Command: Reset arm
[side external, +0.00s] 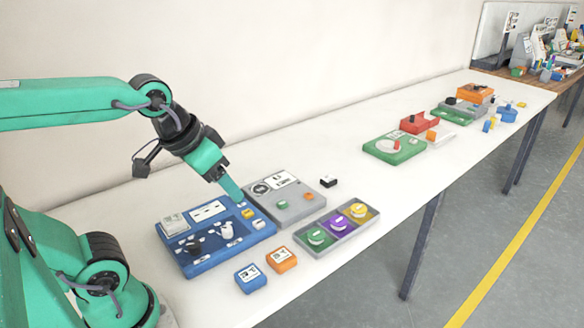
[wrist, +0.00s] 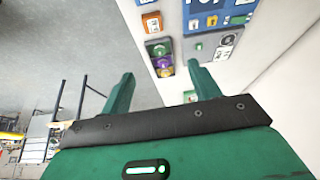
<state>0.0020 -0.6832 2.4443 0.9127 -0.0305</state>
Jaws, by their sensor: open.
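My gripper (side external: 236,193) points down and to the right over the area where the blue tray (side external: 209,262) meets the grey panel (side external: 296,214). In the wrist view my gripper (wrist: 160,71) shows two green fingers spread wide apart with nothing held between them. My green arm reaches in from the left. The height of the fingertips above the tray is hard to tell.
A grey tray (side external: 345,236) holds green, purple and yellow round pieces. A blue block (side external: 250,278) and an orange block (side external: 281,259) sit near the front edge of the white table (side external: 350,278). A small black block (side external: 328,181) and red, green and orange stations stand farther right.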

